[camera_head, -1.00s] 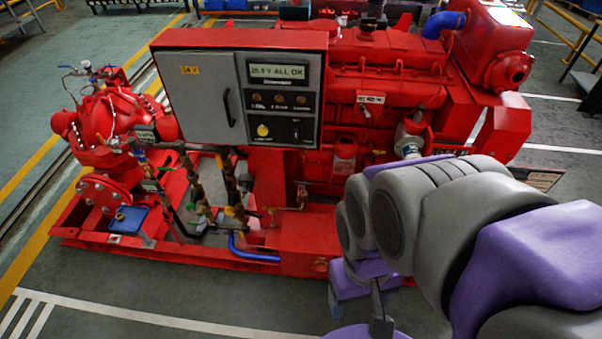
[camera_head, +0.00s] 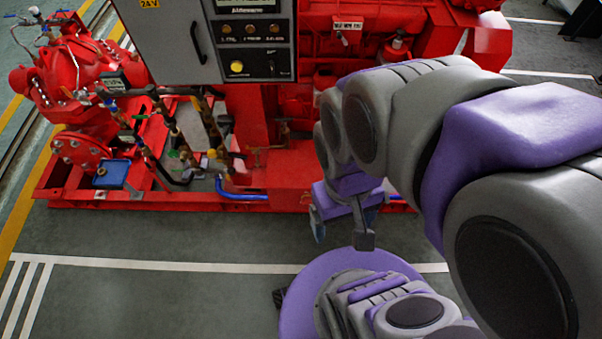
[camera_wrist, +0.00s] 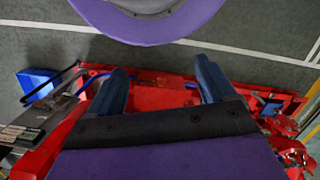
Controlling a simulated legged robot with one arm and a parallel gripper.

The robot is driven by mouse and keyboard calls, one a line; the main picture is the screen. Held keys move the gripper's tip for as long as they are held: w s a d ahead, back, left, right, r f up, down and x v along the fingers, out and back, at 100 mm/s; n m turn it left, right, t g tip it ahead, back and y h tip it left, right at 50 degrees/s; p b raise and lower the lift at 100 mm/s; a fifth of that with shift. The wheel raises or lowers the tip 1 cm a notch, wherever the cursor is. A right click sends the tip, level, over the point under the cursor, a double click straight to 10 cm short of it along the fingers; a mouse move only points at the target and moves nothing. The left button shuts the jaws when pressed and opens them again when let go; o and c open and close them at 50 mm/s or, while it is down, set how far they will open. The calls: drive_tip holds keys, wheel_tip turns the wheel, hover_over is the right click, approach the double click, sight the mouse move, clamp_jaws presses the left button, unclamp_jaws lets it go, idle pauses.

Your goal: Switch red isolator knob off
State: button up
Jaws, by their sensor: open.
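My gripper (camera_wrist: 162,88) is open and empty in the wrist view, its two dark blue fingers spread apart over the red base of the pumpset. In the head view its fingers are mostly hidden behind my arm. A small fitting (camera_head: 343,39) hangs under a white label on the red engine, above and apart from my gripper. It is too small to tell whether it is the red isolator knob or how it is turned. The grey control panel (camera_head: 185,40) has a yellow knob (camera_head: 237,66) and a small black switch (camera_head: 272,66).
The red pump (camera_head: 75,75) stands at the left, with pipes and valves between it and the engine. The red base frame (camera_head: 110,199) runs along the floor. In the wrist view a blue object (camera_wrist: 38,82) lies at the left.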

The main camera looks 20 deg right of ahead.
drive_tip(key=shift+o, duration=0.3)
drive_tip(key=w+f+b, duration=0.1)
drive_tip(key=w+f, duration=0.4)
drive_tip(key=w, duration=0.6)
drive_tip(key=shift+d+f+m+t, duration=0.35)
drive_tip(key=shift+m+t, duration=0.05)
drive_tip(key=m+t+h+b, duration=0.1)
drive_tip(key=m+t+b, duration=0.1)
drive_tip(key=t+b, duration=0.2)
hover_over(308, 202)
drive_tip(key=s+a, duration=0.3)
drive_tip(key=s, duration=0.1)
wheel_tip(308, 202, down, 37)
drive_tip(key=shift+m+t, duration=0.4)
drive_tip(key=shift+t, duration=0.2)
drive_tip(key=w+f+b, duration=0.1)
drive_tip(key=f+b, duration=0.1)
drive_tip(key=f, duration=0.9)
drive_tip(key=w+d+f+b, duration=0.1)
drive_tip(key=f+b, duration=0.1)
drive_tip(key=f, duration=1)
drive_tip(key=w+d+f+b, duration=0.1)
drive_tip(key=f+b, duration=0.1)
drive_tip(key=f, duration=1)
drive_tip(key=shift+d+f, duration=0.2)
drive_tip(key=shift+f, duration=0.05)
drive_tip(key=shift+w+d+f, duration=0.1)
drive_tip(key=shift+w+f, duration=0.2)
drive_tip(key=shift+c, duration=0.2)
